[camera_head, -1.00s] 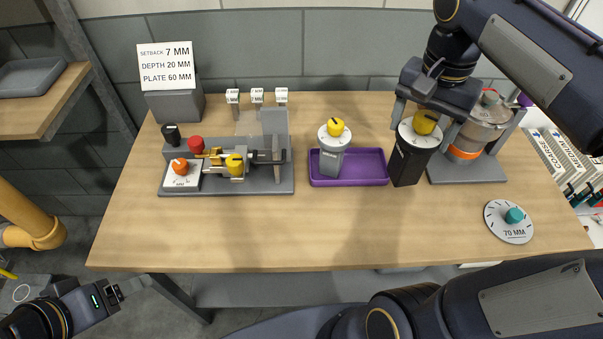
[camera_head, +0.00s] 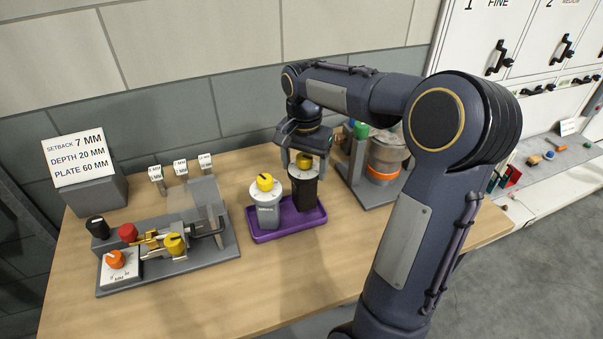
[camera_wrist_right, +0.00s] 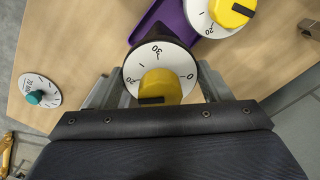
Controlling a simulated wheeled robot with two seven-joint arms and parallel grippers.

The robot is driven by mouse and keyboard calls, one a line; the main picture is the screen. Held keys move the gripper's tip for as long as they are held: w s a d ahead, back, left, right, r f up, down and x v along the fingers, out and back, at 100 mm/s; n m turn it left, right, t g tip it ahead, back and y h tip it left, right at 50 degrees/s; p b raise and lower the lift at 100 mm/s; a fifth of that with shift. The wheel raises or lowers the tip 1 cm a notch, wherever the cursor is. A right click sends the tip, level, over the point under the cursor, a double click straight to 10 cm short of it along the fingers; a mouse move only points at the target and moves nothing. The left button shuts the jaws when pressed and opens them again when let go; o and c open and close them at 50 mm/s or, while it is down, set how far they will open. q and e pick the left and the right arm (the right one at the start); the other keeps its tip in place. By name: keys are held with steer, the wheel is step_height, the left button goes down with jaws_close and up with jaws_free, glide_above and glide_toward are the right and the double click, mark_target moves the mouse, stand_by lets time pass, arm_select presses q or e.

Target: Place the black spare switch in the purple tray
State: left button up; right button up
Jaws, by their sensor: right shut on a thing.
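The black spare switch (camera_head: 304,190), a black block with a white dial and yellow knob, is upright over the right part of the purple tray (camera_head: 266,236). Its base appears within the tray's rim; I cannot tell whether it touches the floor. My right gripper (camera_head: 303,165) is shut on it from above. In the right wrist view the switch's dial (camera_wrist_right: 184,64) sits between the fingers, with the purple tray (camera_wrist_right: 173,18) partly hidden behind it. A grey switch with a yellow knob (camera_head: 267,207) stands in the tray's left part. My left gripper is out of view.
Left of the tray is a grey fixture (camera_head: 212,252) with coloured knobs and a setback sign (camera_head: 80,152). A round dial plate (camera_wrist_right: 38,92) lies on the table in the wrist view. The front table is clear.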

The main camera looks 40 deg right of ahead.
steer(key=shift+w+f, duration=0.45)
steer(key=shift+f, duration=1.6)
steer(key=shift+f, duration=0.2)
steer(key=o, duration=1.8)
steer(key=shift+c, duration=0.2)
step_height(320, 180, up, 12)
steer(key=shift+r, duration=0.25)
steer(key=s+a+f+n+t+y, duration=0.2)
steer(key=s+a+f+n, duration=0.2)
steer(key=s+a, duration=0.4)
steer(key=s+a+f+n+t+y, duration=0.1)
steer(key=s+a+f+n+t, duration=0.2)
steer(key=s+a+n, duration=0.4)
steer(key=s+a+f, duration=0.1)
steer(key=s, duration=0.4)
steer(key=shift+f+t+y, duration=0.15)
steer(key=shift+t+y, duration=0.15)
steer(key=shift+y, duration=0.1)
